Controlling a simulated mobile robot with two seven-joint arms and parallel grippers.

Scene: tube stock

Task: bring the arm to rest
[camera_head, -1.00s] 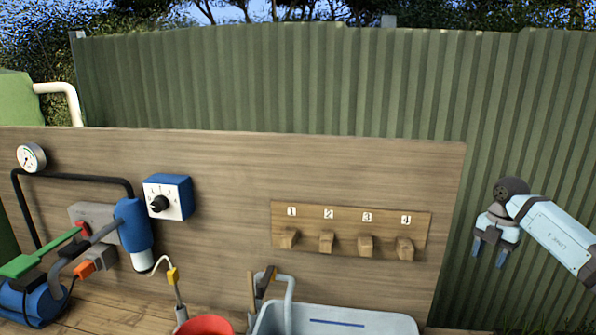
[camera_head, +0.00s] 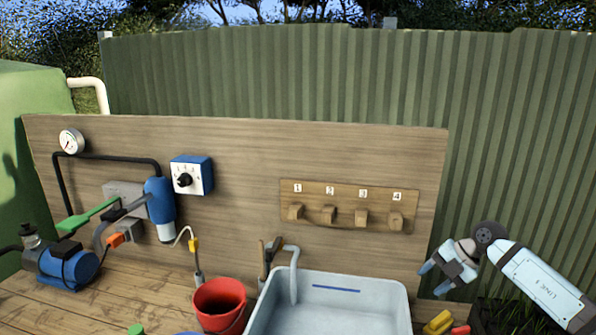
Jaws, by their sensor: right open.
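My right gripper (camera_head: 438,278) is at the right of the head view, on the end of my white right arm (camera_head: 540,282). Its two blue fingertips are apart, with nothing between them. It hangs in the air to the right of the grey basin (camera_head: 408,308), above a yellow item (camera_head: 438,322) and a red item (camera_head: 461,330) near the bottom edge. My left gripper is not in view.
A wooden board (camera_head: 250,150) bears a pegged rack (camera_head: 350,207), a blue dial box (camera_head: 192,175) and a gauge (camera_head: 71,141). A red bucket (camera_head: 219,297) and a blue pump (camera_head: 68,266) stand on the bench. A green fence (camera_head: 300,80) rises behind.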

